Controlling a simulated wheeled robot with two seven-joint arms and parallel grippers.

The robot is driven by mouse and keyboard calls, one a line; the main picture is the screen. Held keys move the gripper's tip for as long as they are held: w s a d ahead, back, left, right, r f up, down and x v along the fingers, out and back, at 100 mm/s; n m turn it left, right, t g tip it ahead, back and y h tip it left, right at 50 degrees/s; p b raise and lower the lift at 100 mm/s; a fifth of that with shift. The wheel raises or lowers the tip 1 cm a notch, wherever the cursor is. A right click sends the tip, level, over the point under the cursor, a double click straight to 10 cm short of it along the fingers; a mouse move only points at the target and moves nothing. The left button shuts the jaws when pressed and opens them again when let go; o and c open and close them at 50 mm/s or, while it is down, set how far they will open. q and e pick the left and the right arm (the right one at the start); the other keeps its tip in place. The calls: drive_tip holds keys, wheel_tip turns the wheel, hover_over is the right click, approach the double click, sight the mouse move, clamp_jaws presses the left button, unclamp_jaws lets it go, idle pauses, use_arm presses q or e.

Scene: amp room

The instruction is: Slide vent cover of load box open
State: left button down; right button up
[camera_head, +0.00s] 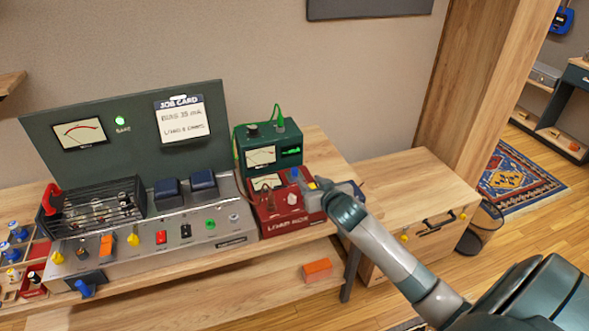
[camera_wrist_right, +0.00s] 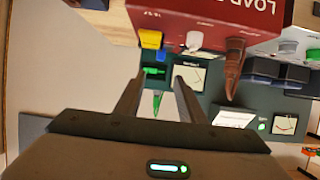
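The load box (camera_head: 281,223) is a red box with a meter, knobs and a label on its front, at the right end of the bench. In the right wrist view its red front (camera_wrist_right: 215,25) shows upside down at the top. A small yellow part (camera_wrist_right: 151,39) and a blue part (camera_wrist_right: 162,56) sit at one end of the box; I cannot tell which part is the vent cover. My right gripper (camera_wrist_right: 158,88) is open and empty, its fingers pointing toward the yellow and blue parts, apart from them. In the head view the right wrist hides the box's right end. My left gripper is not in view.
A green meter unit (camera_head: 262,154) stands behind the load box. A grey amplifier chassis (camera_head: 200,237) with knobs and a wire cage is to the left. A wooden cabinet (camera_head: 405,185) stands right of the bench. An orange block (camera_head: 317,270) lies on the lower shelf.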

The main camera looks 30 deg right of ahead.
sight(295, 169)
drive_tip(key=p+x, duration=0.2)
drive_tip(key=x, duration=1.4)
drive_tip(key=shift+r, duration=0.1)
clamp_jaws()
